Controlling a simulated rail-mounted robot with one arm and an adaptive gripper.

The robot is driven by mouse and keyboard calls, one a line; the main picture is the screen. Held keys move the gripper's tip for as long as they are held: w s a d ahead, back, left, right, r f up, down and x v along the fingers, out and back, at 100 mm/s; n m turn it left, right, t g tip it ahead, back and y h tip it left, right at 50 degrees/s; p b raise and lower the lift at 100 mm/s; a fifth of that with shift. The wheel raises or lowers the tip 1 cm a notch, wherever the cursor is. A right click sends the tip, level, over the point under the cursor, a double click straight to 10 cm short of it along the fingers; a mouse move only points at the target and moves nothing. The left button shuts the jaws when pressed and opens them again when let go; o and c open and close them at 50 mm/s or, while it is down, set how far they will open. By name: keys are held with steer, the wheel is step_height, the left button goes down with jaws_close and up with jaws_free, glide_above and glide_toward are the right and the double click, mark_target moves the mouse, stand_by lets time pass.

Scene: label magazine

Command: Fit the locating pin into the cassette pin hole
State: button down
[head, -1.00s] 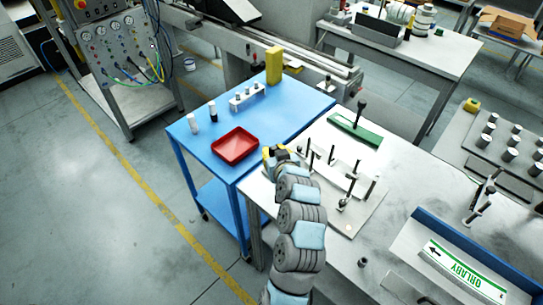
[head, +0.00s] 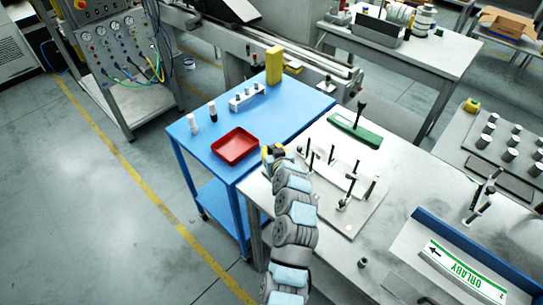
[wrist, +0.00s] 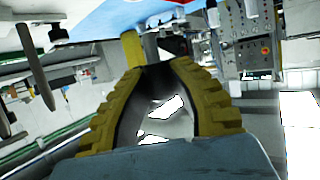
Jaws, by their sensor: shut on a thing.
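My gripper (head: 272,154) is above the left edge of the white table, beside the blue cart. In the wrist view its yellow fingers (wrist: 155,68) close together at the tips. A small grey upright piece (wrist: 150,47) shows at the fingertips and looks like the locating pin; its lower end is hidden. The pale fixture plate (head: 345,222) with several dark upright posts lies to the right of the gripper. A green bar with a black handle (head: 354,130) lies behind it. I cannot tell which part is the cassette or see its pin hole.
The blue cart (head: 270,120) carries a red tray (head: 235,146), a small rack of light pieces (head: 246,98), a yellow block (head: 274,65) and two small bottles. A blue-edged tray (head: 450,235) with a printed label sits at the right. The table's front is mostly clear.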

step_height(320, 180, down, 3)
steer(key=shift+f, duration=0.15)
steer(key=shift+f+b, duration=0.25)
steer(key=shift+b, duration=0.2)
steer(key=shift+f+b, duration=0.3)
steer(key=shift+b, duration=0.05)
steer(key=c, duration=1.1)
jaws_free()
steer(key=shift+r, duration=0.1)
